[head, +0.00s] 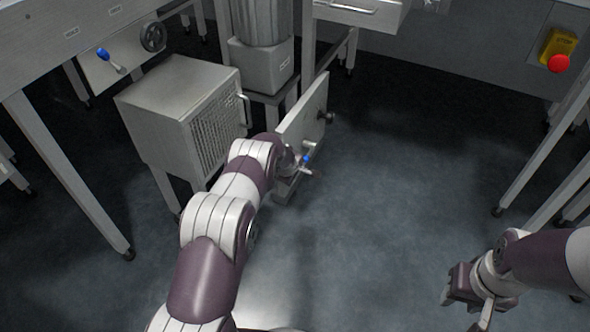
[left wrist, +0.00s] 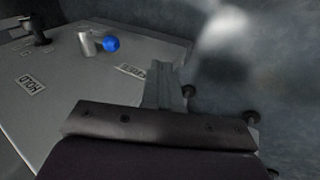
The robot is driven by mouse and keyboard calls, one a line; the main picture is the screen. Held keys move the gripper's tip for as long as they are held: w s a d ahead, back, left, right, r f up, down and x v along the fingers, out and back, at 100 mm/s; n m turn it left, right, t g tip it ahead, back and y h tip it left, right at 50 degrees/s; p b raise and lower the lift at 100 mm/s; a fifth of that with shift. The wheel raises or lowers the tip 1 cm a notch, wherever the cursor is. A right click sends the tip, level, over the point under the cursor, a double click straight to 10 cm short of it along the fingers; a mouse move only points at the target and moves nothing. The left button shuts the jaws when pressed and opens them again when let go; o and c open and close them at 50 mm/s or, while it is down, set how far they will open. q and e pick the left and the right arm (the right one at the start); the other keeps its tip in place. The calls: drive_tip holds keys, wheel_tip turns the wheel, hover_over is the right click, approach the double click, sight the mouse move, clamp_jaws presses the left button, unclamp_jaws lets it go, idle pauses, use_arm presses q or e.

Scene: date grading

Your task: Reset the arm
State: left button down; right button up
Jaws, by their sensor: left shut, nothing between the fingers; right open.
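My left arm (head: 215,230) reaches forward from the bottom of the head view to a light grey panel (head: 304,108). A short lever with a blue ball (head: 307,158) stands beside the wrist. My left gripper shows in the left wrist view (left wrist: 166,88), shut and empty, near the panel's edge; whether it touches the panel I cannot tell. Its fingertips are mostly hidden in the head view. The panel also shows in the left wrist view (left wrist: 75,100), with the blue ball (left wrist: 112,44) apart from the fingers. My right gripper (head: 470,305) is open and empty at lower right.
A grey cabinet with a mesh side (head: 175,105) stands left of my left arm. A bench leg (head: 65,170) rises further left, and another frame (head: 545,150) stands at right. A red button (head: 558,64) is at upper right. The floor (head: 400,180) between is clear.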

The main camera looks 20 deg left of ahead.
use_arm(q)
drive_tip(key=s+d+m+g+p, duration=0.1)
drive_tip(key=s+d+m+g, duration=0.15)
drive_tip(key=s+m, duration=0.55)
drive_tip(key=s+d+r+m+g+p, duration=0.1)
drive_tip(key=s+d+r+m+p, duration=0.15)
drive_tip(key=s+r, duration=0.8)
drive_tip(key=s+d+r+m+g+p, duration=0.1)
drive_tip(key=s+r+m+p, duration=0.25)
drive_tip(key=s+r, duration=0.65)
drive_tip(key=s+d+r+m+g+p, duration=0.15)
drive_tip(key=s+r+p, duration=0.25)
drive_tip(key=s+r, duration=0.6)
wheel_tip(320, 180, up, 42)
drive_tip(key=w+d+t+p, duration=0.1)
drive_tip(key=p, duration=3.7)
drive_tip(key=shift+w+d+r, duration=0.2)
drive_tip(key=shift+w+d, duration=0.1)
drive_tip(key=shift+m, duration=0.25)
